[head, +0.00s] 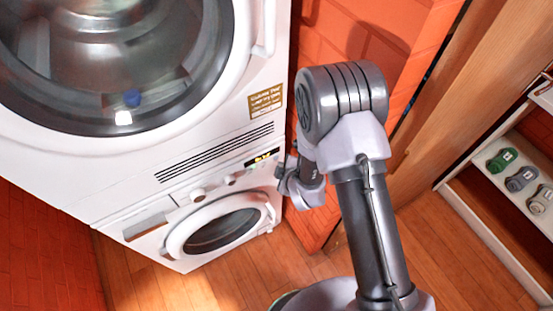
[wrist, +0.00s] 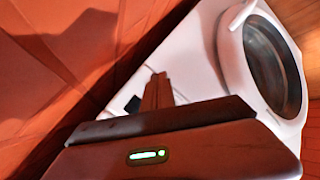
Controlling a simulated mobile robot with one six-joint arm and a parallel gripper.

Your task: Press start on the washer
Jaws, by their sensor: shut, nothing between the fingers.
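The washer (head: 165,240) is the lower white front-loader at floor level in the head view. Its round door (head: 222,231) is shut. Its top panel has a drawer front at left, two round knobs (head: 198,194) and a small lit display (head: 262,158) at right. I cannot make out a start button. My gripper (head: 281,173) is at the panel's right end, just below the display; contact cannot be told. In the wrist view my shut, empty fingers (wrist: 157,88) point toward the white washer front, with its door (wrist: 268,62) to the right.
A larger white machine (head: 140,160) with a round glass door stands on the washer. A brick wall (head: 340,35) is close on the right of both. The wooden floor (head: 440,260) in front is clear.

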